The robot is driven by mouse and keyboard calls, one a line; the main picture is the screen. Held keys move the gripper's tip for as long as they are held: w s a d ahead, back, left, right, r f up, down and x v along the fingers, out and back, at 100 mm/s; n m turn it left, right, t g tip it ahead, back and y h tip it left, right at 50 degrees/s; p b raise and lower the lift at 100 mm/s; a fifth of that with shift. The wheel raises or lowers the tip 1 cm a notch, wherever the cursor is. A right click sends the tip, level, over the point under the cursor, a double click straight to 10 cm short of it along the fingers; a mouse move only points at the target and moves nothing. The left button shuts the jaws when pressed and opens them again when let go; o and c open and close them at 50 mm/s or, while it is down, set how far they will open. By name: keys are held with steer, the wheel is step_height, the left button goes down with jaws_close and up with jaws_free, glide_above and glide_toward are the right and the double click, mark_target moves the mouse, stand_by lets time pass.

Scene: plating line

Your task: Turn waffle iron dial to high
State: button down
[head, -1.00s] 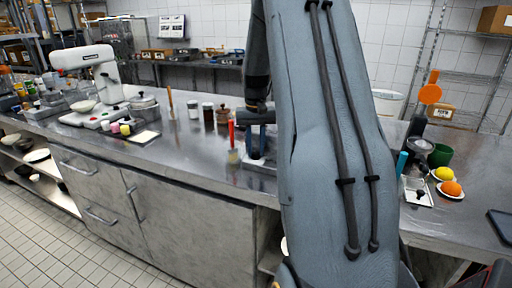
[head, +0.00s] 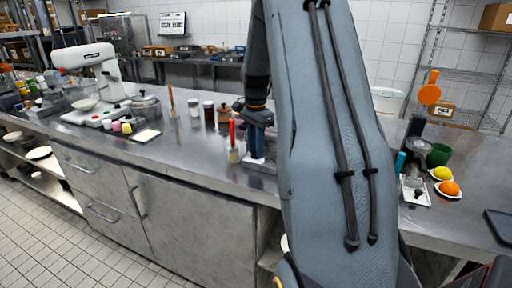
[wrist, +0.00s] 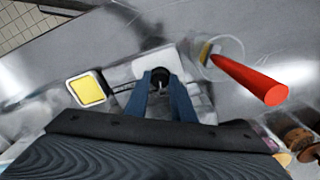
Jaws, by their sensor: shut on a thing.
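In the wrist view, a small dark round dial (wrist: 160,74) sits on a pale, whitish block (wrist: 150,62), which appears to be part of the waffle iron. My gripper (wrist: 161,82) has its two blue fingers closed on either side of the dial. The dial's markings and pointer direction are too small to read. In the head view my gripper (head: 257,148) points down at the counter just left of my arm link. My arm hides most of the waffle iron there.
A clear container (wrist: 222,58) holding a red-handled brush (wrist: 255,80) stands close beside the gripper. A yellow-topped tray (wrist: 88,89) lies on the other side. In the head view, jars (head: 208,110) and a brown grinder (head: 224,114) stand behind on the steel counter (head: 195,150).

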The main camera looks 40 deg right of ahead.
steer(key=m, duration=0.4)
steer(key=shift+d+m, duration=0.1)
steer(key=shift+m, duration=0.2)
steer(key=m, duration=0.4)
steer(key=shift+r+m, duration=0.1)
steer(key=shift+m, duration=0.3)
steer(key=c, duration=1.5)
jaws_free()
steer(key=shift+m, duration=0.3)
